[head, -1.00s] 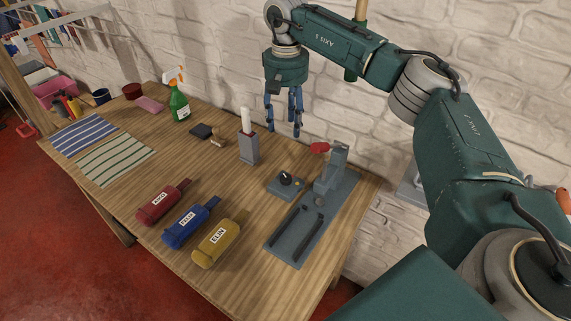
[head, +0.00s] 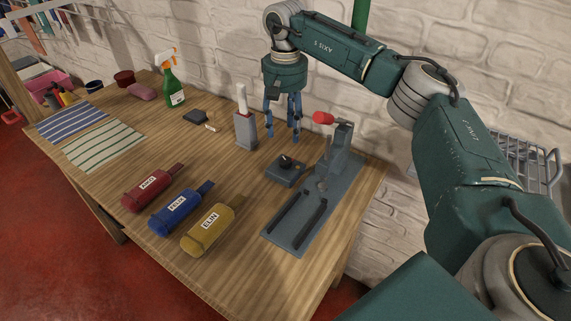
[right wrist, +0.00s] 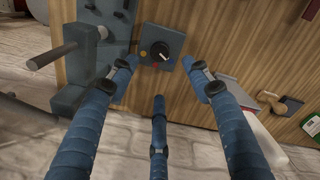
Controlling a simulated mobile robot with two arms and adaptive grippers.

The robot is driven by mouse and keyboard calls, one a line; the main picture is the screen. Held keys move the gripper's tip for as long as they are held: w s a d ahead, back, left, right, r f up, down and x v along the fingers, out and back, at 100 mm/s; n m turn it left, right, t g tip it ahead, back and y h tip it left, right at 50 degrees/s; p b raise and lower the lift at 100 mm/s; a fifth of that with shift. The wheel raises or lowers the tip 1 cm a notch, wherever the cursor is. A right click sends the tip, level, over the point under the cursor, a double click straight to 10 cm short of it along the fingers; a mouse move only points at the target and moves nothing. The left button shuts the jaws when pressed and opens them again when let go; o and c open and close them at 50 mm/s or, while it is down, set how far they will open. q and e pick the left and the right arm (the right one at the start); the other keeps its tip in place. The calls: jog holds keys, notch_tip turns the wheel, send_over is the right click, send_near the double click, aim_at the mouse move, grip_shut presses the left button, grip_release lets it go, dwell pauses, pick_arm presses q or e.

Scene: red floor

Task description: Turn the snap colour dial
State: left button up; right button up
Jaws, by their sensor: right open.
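The snap colour dial is a small grey box (head: 284,171) with a black round knob (head: 286,161) on top, on the wooden table beside the snap press (head: 330,175). In the right wrist view the dial (right wrist: 158,50) shows upper centre, with yellow and red marks beside its black knob. My right gripper (head: 284,138) is open and empty, pointing down above and just behind the dial. In the right wrist view its blue fingers (right wrist: 160,85) are spread, with the dial beyond the tips. My left gripper is not in view.
The press has a red-knobbed lever (head: 323,118) close right of the gripper. A grey holder (head: 245,132) with a white item stands left of it. Red (head: 147,190), blue (head: 178,211) and yellow (head: 207,231) labelled rolls lie in front. A spray bottle (head: 174,95) stands farther back.

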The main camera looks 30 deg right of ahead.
aim_at(285, 160)
notch_tip(285, 160, down, 9)
jog(key=shift+f+p, duration=0.15)
jog(key=shift+p, duration=1.05)
jog(key=shift+f, duration=0.75)
jog(key=c, duration=1.2)
jog(key=shift+o, duration=0.2)
